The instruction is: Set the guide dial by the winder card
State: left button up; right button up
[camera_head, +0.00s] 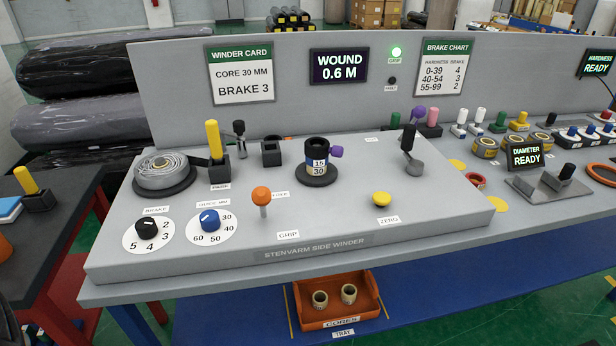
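The guide dial is a blue knob (209,220) on a white disc marked 30, 40, 50 and 60, at the front left of the grey winder panel. A small pale mark shows on its top, but I cannot tell which number it points to. The winder card (240,74) hangs on the upright back panel and reads CORE 30 MM, BRAKE 3. The black brake dial (146,228), marked 2 to 5, sits just left of the guide dial. Neither of my grippers is in view.
An orange-knobbed lever (261,196), a yellow button (382,199) and a black spindle (317,160) stand right of the dials. A yellow-handled tool (215,141) stands behind them. The wound display (339,66) reads 0.6 M. An orange tray (337,313) with two cores sits below.

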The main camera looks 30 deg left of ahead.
aim_at(209, 219)
jog(key=u, duration=1.55)
